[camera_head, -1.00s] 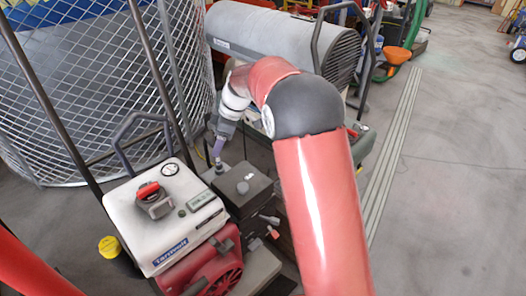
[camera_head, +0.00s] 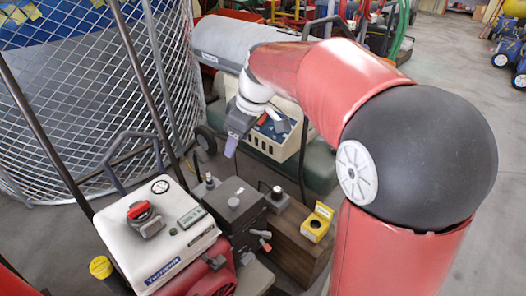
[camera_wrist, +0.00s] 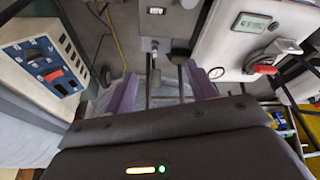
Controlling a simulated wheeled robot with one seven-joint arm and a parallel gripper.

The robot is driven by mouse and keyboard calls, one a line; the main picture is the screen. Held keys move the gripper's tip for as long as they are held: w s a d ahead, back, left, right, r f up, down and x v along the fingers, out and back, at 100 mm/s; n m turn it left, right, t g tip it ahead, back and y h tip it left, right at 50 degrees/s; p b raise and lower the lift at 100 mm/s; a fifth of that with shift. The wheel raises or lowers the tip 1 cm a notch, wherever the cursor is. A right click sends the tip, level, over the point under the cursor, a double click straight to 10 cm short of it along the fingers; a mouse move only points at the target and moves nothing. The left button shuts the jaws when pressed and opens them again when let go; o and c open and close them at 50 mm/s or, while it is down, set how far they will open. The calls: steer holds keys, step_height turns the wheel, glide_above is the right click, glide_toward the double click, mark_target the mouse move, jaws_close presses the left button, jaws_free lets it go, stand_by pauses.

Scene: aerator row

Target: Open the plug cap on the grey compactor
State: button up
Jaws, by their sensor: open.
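My gripper (camera_head: 231,148) hangs with purple fingers pointing down, above and behind a dark grey box-shaped machine part (camera_head: 236,204). In the wrist view its two fingers are spread apart with nothing between them (camera_wrist: 162,88). I cannot tell which part is the compactor's plug cap.
A wooden block (camera_head: 300,255) with a yellow box (camera_head: 317,222) stands right of the dark part. A cream panel with switches (camera_head: 275,135) is behind the gripper. A yellow cap (camera_head: 101,267) is at lower left. A wire mesh drum (camera_head: 75,80) fills the back left.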

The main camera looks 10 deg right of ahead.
steer(key=s+d+r+m+t+h, duration=0.1)
steer(key=s+d+r+m, duration=0.1)
steer(key=s, duration=0.7)
steer(key=shift+s+d+r+m+p, duration=0.2)
steer(key=shift+s+d+m+p, duration=0.1)
steer(key=shift+d+m, duration=0.7)
steer(key=shift+a, duration=0.15)
steer(key=shift+c, duration=0.3)
